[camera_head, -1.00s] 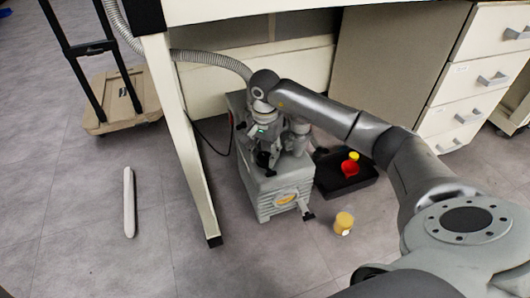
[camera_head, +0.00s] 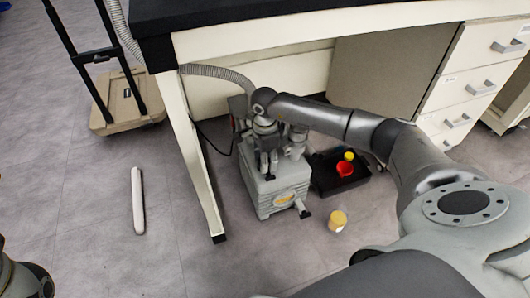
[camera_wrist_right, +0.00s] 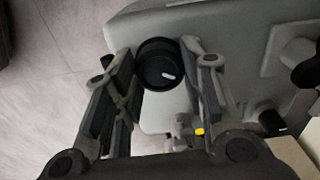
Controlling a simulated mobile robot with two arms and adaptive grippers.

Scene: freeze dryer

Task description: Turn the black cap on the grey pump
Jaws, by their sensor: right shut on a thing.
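The grey pump (camera_head: 283,187) stands on the floor under the bench, with a grey hose behind it. My right gripper (camera_head: 267,174) reaches down onto the top of the pump. In the right wrist view, the round black cap (camera_wrist_right: 160,62) with a small white mark sits between the two fingertips of my right gripper (camera_wrist_right: 162,68), which is shut on it. The cap is on the pump's top near its edge; in the head view my gripper hides it. My left gripper is out of view.
A black tray (camera_head: 353,184) with a red and yellow item stands right of the pump. A yellow-capped container (camera_head: 337,221) is on the floor in front. A bench leg (camera_head: 200,180) rises close on the left. A white bar (camera_head: 138,201) lies farther left on open floor.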

